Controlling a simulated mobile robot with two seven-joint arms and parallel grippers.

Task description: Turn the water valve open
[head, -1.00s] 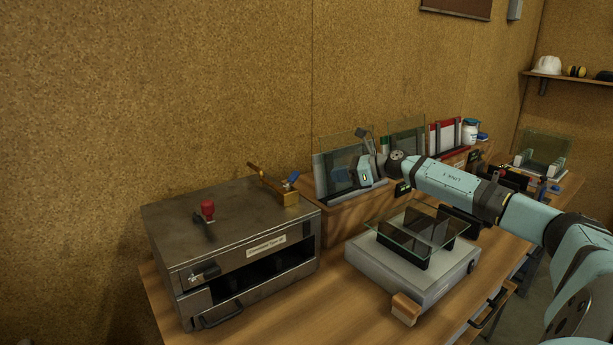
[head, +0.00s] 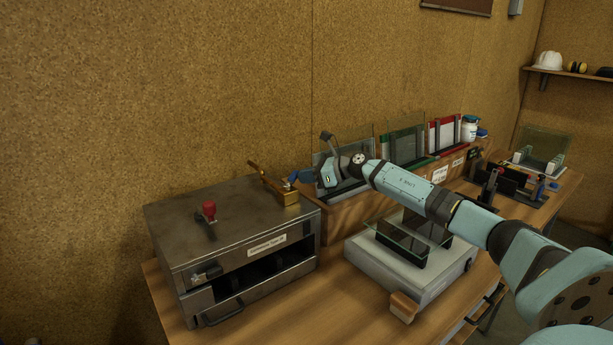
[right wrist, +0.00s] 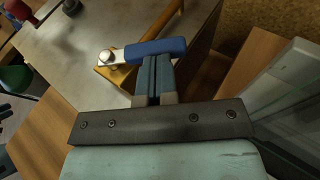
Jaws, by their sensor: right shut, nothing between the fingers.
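The water valve is a brass fitting (head: 291,198) with a thin brass pipe, at the right end of the metal box's top. Its blue lever handle (right wrist: 157,47) shows in the right wrist view, running sideways from a bolt on a metal strip. My right gripper (head: 297,177) is at the valve in the head view and partly covers the handle. In the right wrist view its fingers (right wrist: 154,62) are shut and empty, with the tips right against or just short of the handle's long side. I cannot tell whether they touch. My left gripper is out of view.
The metal box (head: 225,225) carries a red-knobbed lever (head: 209,209). A wooden rack (head: 345,212) with glass panes stands right of it, under my right arm. A grey device with a glass plate (head: 400,270) sits in front. Bare table lies between box and device.

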